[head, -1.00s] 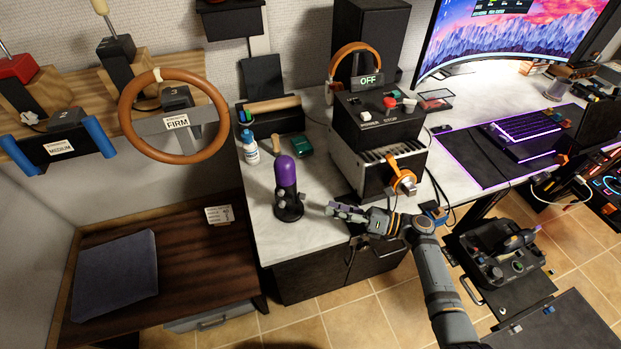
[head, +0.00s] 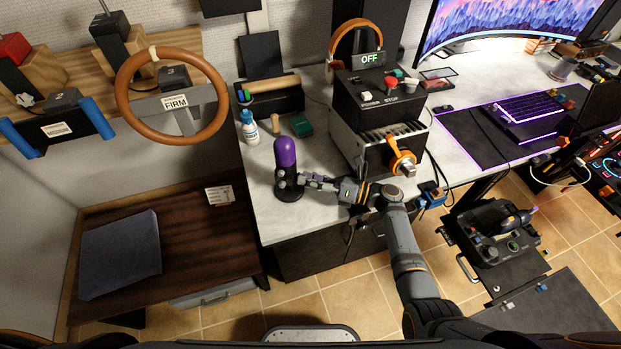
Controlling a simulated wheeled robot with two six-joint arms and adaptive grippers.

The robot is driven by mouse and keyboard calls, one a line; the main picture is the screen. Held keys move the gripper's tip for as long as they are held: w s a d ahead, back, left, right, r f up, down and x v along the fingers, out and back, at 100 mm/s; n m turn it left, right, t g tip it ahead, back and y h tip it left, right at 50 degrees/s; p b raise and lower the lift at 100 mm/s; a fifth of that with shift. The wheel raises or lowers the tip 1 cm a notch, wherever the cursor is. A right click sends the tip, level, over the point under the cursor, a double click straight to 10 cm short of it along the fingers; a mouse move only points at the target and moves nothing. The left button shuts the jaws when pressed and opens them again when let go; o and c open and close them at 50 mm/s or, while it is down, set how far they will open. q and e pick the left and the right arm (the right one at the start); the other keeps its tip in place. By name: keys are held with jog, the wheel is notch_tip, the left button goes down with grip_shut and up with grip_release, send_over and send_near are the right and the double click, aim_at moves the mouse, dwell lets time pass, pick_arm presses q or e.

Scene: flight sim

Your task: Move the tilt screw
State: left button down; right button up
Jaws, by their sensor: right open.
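A purple microphone (head: 285,153) stands upright on a dark round stand (head: 288,193) near the front left of the grey worktop. A small light knob, which looks like the tilt screw (head: 281,184), shows low on the microphone's left side. My right gripper (head: 304,181) reaches in from the right with its fingers open at the microphone's right side, close to the mount. It hides that side, and I cannot tell whether it touches. My left gripper is not in view.
A white bottle (head: 249,128), a small green box (head: 301,124) and a wooden-handled item (head: 275,123) stand behind the microphone. A black control box with an OFF display (head: 374,85) stands to the right. The worktop's front edge is close below.

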jog(key=c, duration=0.3)
grip_shut()
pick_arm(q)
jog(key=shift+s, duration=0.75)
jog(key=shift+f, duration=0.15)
